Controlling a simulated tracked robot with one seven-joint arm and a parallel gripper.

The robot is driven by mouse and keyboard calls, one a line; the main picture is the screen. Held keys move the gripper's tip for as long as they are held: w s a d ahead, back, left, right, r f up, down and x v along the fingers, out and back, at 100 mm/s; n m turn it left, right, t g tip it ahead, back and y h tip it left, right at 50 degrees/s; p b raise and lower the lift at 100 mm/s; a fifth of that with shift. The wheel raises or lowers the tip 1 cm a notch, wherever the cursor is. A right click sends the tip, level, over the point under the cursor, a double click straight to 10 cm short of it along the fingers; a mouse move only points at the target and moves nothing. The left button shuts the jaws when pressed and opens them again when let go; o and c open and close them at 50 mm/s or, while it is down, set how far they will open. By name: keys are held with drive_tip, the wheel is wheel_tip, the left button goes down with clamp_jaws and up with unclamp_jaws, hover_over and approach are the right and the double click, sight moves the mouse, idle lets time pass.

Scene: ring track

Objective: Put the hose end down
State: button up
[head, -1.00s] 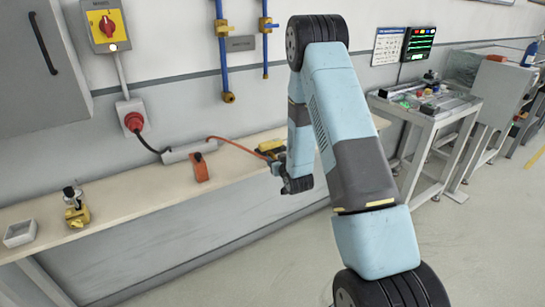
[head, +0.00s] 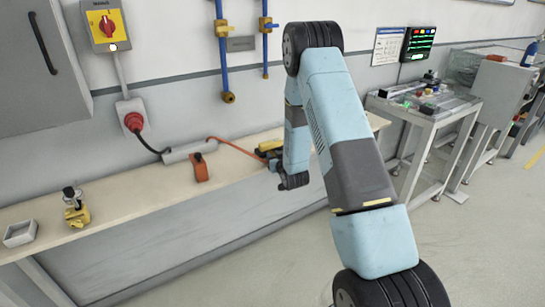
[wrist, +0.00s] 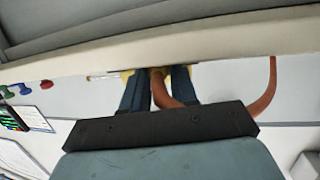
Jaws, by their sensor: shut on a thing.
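The orange hose (head: 235,147) runs from the bench area to my gripper (head: 272,152), low over the right part of the bench (head: 130,205). In the wrist view my gripper (wrist: 157,76) has its two dark blue fingers shut around the hose (wrist: 161,92), and another length of the hose hangs at the right. The hose end at the fingertips is mostly hidden, with bits of yellow beside it. I cannot tell whether it touches the bench.
A grey cylinder (head: 183,152) with a black cable and an orange block (head: 200,170) lie left of my gripper. A yellow fitting (head: 76,210) and a white tray (head: 20,233) sit at the far left. Bench between them is clear.

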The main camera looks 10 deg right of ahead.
clamp_jaws()
